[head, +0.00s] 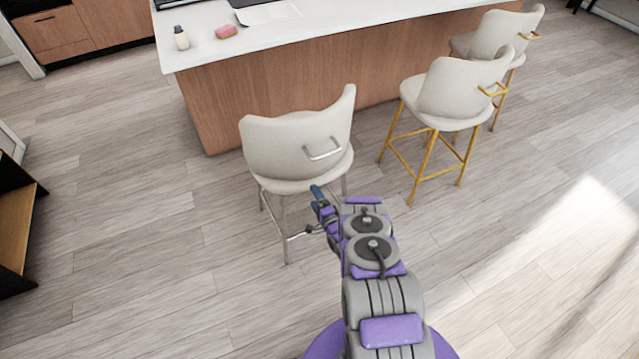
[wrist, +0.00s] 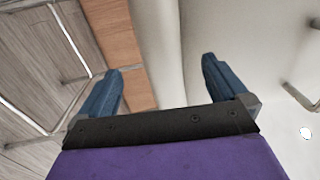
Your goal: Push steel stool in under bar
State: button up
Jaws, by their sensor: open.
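The steel stool (head: 298,150) has a cream seat and back, silver legs and a silver handle (head: 322,149) on its back. It stands upright, a little out from the wood-fronted bar (head: 290,80) with a white top. My gripper (head: 317,199) is at the near side of the stool, just below its seat edge in the head view; contact cannot be told. In the wrist view my gripper (wrist: 160,88) is open with nothing between its blue fingers. The cream stool surface (wrist: 260,50) fills the right there, and part of the handle (wrist: 300,97) shows at the right edge.
Two cream stools with gold legs, one nearer (head: 455,95) and one farther (head: 497,35), stand to the right along the bar. A bottle (head: 181,38) and a pink sponge (head: 226,32) are on the bar top. A dark shelf (head: 15,225) stands at left. Floor left of the steel stool is clear.

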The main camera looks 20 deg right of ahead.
aim_at(307, 187)
jog(key=w+b, duration=0.1)
jog(key=w, duration=0.2)
jog(key=w+a+b, duration=0.1)
jog(key=w, duration=0.2)
jog(key=shift+w+a+b, duration=0.2)
jog(key=shift+w+b, duration=0.05)
jog(key=shift+b, duration=0.1)
jog(key=shift+w+d, duration=0.35)
jog(key=shift+w, duration=0.5)
jog(key=shift+a, duration=0.15)
jog(key=shift+a, duration=0.1)
jog(key=shift+c, duration=0.2)
jog(key=c, duration=0.3)
jog(key=shift+s+f, duration=0.1)
jog(key=shift+f, duration=0.05)
jog(key=c, duration=1.5)
jog(key=shift+d, duration=0.2)
grip_shut()
